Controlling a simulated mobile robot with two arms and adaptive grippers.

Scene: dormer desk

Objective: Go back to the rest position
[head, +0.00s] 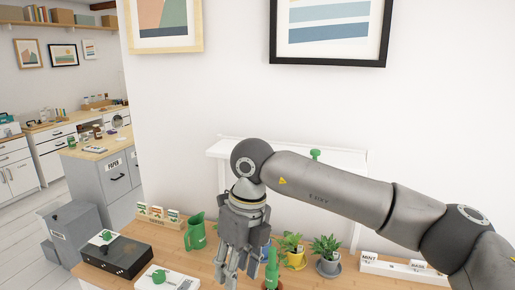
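My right arm reaches in from the right across the picture, raised above the wooden desk (205,262). My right gripper (235,272) hangs down at its end near the desk's front, with its fingers apart. No object shows between them. A green bottle-like object (271,272) stands just right of the gripper, and a green watering jug (195,232) stands to its left. The lower picture edge lies close to the fingertips. My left arm and gripper do not show.
Potted plants (327,255) stand right of the gripper, before a white shelf (225,150). A white labelled tray (385,265) lies under the arm. Seed packets in a rack (160,215), a black box (118,255) and a white box (165,280) are left.

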